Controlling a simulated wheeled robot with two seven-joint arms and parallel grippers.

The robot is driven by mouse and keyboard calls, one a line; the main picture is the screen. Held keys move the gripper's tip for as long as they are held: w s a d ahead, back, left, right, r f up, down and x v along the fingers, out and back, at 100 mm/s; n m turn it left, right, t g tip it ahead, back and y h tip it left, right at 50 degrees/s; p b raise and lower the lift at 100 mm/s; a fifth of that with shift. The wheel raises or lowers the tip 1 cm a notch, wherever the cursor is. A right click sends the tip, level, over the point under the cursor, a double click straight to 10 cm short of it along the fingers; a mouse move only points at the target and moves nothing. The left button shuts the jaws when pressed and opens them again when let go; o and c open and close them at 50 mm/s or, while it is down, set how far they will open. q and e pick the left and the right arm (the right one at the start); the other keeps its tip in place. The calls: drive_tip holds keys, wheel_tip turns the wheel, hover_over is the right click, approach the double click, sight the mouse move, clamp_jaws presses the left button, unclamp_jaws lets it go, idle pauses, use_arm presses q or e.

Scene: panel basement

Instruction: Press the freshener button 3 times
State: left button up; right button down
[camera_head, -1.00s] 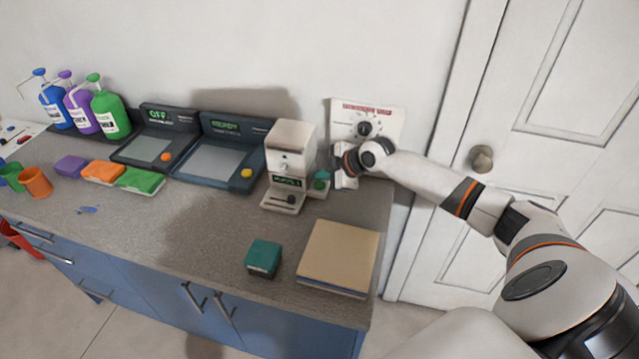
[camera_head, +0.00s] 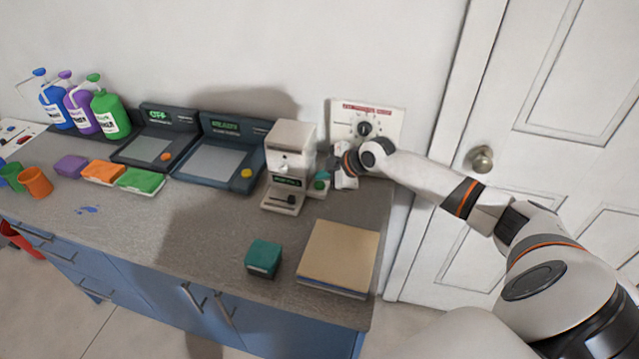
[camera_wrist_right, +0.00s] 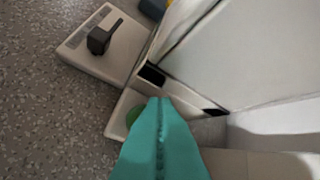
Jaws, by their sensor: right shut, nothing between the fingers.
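The white dispenser machine (camera_head: 291,148), which I take for the freshener, stands on the counter near its right end, with a small lit display on its front. A green button (camera_head: 319,185) sits on a small pale base at its right side. My right gripper (camera_head: 323,174) is at the button, its teal fingers shut and empty. In the right wrist view the shut teal fingers (camera_wrist_right: 160,125) cover most of the green button (camera_wrist_right: 133,116); whether they touch it I cannot tell. My left gripper is not in view.
A wall panel with a black knob (camera_head: 365,129) is behind my right arm. A teal box (camera_head: 263,258) and a tan-topped stack (camera_head: 339,257) lie in front. Two dark consoles (camera_head: 217,155) stand left of the machine. A white door (camera_head: 540,110) is at right.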

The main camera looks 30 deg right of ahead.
sight(323, 186)
drive_tip(key=shift+f, duration=0.1)
drive_tip(key=shift+f+b, duration=0.3)
drive_tip(key=shift+f, duration=0.05)
drive_tip(key=shift+f+b, duration=0.4)
drive_tip(key=shift+f, duration=0.1)
idle(0.8)
drive_tip(key=shift+r, duration=0.1)
drive_tip(key=shift+r+p, duration=0.7)
drive_tip(key=shift+r, duration=0.1)
wheel_tip(323, 186, up, 5)
drive_tip(key=p, duration=0.4)
drive_tip(key=shift+r, duration=0.1)
idle(0.4)
